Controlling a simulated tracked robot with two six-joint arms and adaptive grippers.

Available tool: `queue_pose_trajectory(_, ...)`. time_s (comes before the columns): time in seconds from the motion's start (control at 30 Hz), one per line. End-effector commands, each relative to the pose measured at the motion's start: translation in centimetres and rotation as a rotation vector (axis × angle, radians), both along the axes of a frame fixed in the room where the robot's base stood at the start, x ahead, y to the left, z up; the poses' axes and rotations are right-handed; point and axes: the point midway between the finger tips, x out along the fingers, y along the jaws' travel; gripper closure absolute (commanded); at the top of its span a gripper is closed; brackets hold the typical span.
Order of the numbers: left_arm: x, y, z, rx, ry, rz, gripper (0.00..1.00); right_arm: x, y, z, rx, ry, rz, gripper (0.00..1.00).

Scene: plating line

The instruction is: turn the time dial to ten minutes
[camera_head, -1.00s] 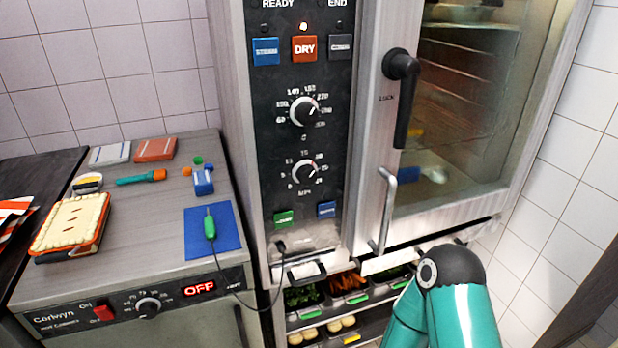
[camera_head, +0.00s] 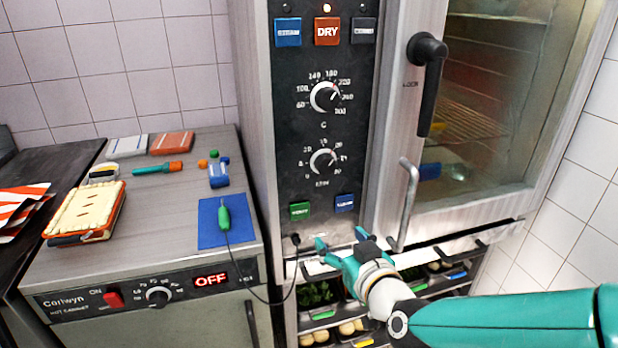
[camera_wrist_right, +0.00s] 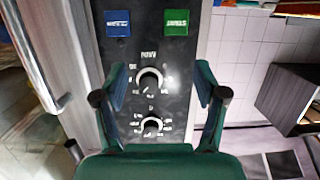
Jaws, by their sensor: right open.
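The time dial (camera_head: 322,162) is the lower black knob on the oven's dark control panel. Its white mark points to the upper right; the small numbers around it are too blurred to read surely. My right gripper (camera_head: 340,246) is open and empty, below the dial and the green and blue buttons. In the right wrist view, which is upside down, the time dial (camera_wrist_right: 150,78) shows between the spread fingers of my right gripper (camera_wrist_right: 160,77). No finger visibly touches it. My left gripper is not in view.
The temperature dial (camera_head: 324,96) sits above the time dial. A green button (camera_head: 300,211) and a blue button (camera_head: 345,203) lie below it. The oven door handle (camera_head: 408,205) stands out to the right. A cable hangs from a socket left of my gripper.

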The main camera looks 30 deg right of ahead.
Motion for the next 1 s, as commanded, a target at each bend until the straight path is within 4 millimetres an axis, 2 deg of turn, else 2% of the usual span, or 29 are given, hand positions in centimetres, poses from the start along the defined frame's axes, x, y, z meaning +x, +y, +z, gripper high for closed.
queue_pose_trajectory(0.03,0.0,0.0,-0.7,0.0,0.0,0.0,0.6,-1.0,-0.6,2.0,-0.002,-0.064,-0.017,0.28)
queue_pose_trajectory(0.13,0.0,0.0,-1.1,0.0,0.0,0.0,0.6,-2.5,-1.3,5.1,-0.008,-0.154,-0.038,0.28)
queue_pose_trajectory(0.23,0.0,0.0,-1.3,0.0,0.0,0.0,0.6,-3.5,-1.7,6.9,-0.011,-0.205,-0.05,0.28)
queue_pose_trajectory(0.37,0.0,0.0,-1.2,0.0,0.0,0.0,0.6,-3.8,-1.8,7.7,-0.013,-0.226,-0.054,0.28)
queue_pose_trajectory(0.67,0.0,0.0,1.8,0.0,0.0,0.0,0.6,-1.3,-2.4,8.0,-0.015,-0.218,-0.054,0.28)
queue_pose_trajectory(0.9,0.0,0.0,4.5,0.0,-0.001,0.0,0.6,2.0,-3.1,7.8,-0.011,-0.22,-0.052,0.28)
queue_pose_trajectory(1.0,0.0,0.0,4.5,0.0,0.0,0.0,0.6,4.2,-3.7,7.6,-0.01,-0.222,-0.052,0.28)
